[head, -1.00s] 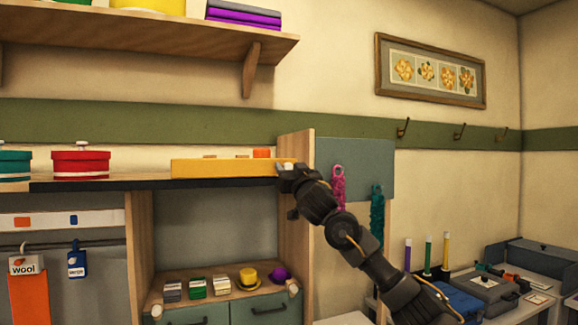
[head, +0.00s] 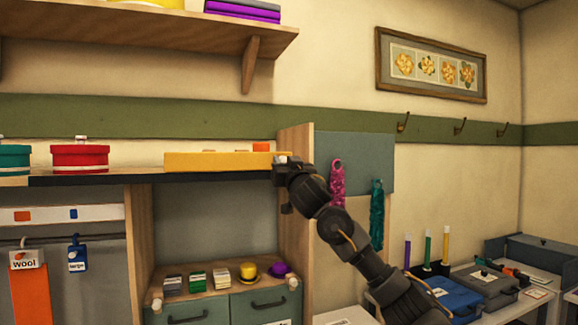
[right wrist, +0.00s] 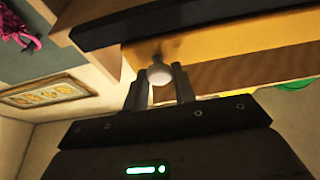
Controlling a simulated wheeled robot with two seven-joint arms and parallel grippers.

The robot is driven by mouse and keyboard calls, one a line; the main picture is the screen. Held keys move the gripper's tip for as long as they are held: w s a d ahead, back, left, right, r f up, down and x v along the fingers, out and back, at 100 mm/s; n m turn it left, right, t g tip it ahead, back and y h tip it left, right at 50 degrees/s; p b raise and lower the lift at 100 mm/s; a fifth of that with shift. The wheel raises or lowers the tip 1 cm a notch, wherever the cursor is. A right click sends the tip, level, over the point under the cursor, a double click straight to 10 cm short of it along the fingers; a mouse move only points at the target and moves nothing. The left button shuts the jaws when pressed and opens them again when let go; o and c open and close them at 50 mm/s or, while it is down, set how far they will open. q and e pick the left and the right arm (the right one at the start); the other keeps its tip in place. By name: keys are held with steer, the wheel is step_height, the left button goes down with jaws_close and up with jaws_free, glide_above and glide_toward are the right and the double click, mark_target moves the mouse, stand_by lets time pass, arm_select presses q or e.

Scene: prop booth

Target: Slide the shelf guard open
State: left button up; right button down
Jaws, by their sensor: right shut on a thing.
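The shelf guard (head: 212,162) is a long yellow bar standing along the front edge of the dark shelf (head: 110,178) in the head view. It also shows as a yellow strip in the right wrist view (right wrist: 225,48). A white knob (right wrist: 160,74) sticks out of the guard near its right end. My right gripper (head: 282,160) is at that end, beside the wooden upright (head: 297,195). In the right wrist view its two fingers are shut on the knob, one on each side. My left gripper is not in view.
Behind the guard, small items and an orange block (head: 261,147) show over its top edge. A red box (head: 80,158) and a teal box (head: 13,158) stand on the shelf to the left.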

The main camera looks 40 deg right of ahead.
steer(key=w+a+b, duration=0.2)
steer(key=a, duration=0.3)
steer(key=w+a+b, duration=0.1)
steer(key=w+a, duration=0.1)
steer(key=a, duration=0.4)
steer(key=w+a+b, duration=0.2)
steer(key=a, duration=0.3)
steer(key=shift+a+f+b, duration=0.15)
steer(key=shift+a+b, duration=0.2)
steer(key=shift+w+a, duration=0.1)
steer(key=shift+a, duration=0.35)
steer(key=c, duration=1.2)
jaws_free()
steer(key=shift+o, duration=0.2)
steer(key=b, duration=0.7)
glide_toward(216, 157)
steer(key=v, duration=0.5)
steer(key=shift+f, duration=0.1)
